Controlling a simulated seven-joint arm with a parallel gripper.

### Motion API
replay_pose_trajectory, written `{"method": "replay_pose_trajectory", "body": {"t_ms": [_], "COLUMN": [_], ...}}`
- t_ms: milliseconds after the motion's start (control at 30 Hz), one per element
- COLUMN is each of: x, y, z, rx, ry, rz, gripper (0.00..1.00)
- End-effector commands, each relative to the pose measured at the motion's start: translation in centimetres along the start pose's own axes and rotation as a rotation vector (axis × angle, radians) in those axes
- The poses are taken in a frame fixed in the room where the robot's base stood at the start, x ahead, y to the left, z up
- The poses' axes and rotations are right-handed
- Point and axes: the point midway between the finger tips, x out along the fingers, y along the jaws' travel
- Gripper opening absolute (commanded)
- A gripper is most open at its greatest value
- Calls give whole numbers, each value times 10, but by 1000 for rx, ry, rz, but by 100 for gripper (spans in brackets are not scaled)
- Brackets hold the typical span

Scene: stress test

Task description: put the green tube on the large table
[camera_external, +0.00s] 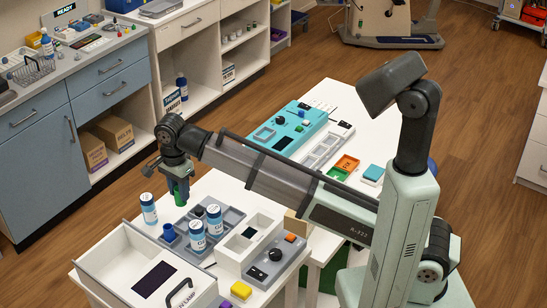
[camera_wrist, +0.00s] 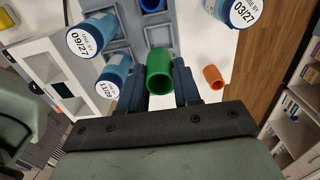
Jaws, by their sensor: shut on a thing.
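The green tube (camera_external: 180,190) is between the fingers of my gripper (camera_external: 173,178), which is shut on it. In the wrist view the green tube (camera_wrist: 159,78) points away from me between the dark fingers (camera_wrist: 160,90). White table surface (camera_external: 207,186) shows under and around the tray. More white table top (camera_external: 345,97) extends behind my arm. My arm hides where these surfaces meet, and I cannot tell which is the large table.
Blue-white bottles (camera_external: 148,208) stand by and in the tray. A white box with a handle (camera_external: 140,262) stands at front left. A teal panel (camera_external: 290,125) and small coloured blocks (camera_external: 347,163) occupy the rear surface. An orange tube (camera_wrist: 213,77) lies right of the gripper in the wrist view.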

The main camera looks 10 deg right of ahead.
Motion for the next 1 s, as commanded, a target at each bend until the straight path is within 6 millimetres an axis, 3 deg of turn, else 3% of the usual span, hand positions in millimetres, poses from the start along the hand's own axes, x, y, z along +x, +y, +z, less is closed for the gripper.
{"method": "replay_pose_trajectory", "body": {"t_ms": [233,367,467,1000], "x": [-4,-4,-2,29], "y": [-1,-6,-13,-36], "z": [-4,-21,-46,-221], "rx": [6,32,69,323], "ry": [0,0,0,0], "rz": [0,0,0,1], "gripper": [4,4,4,4]}}
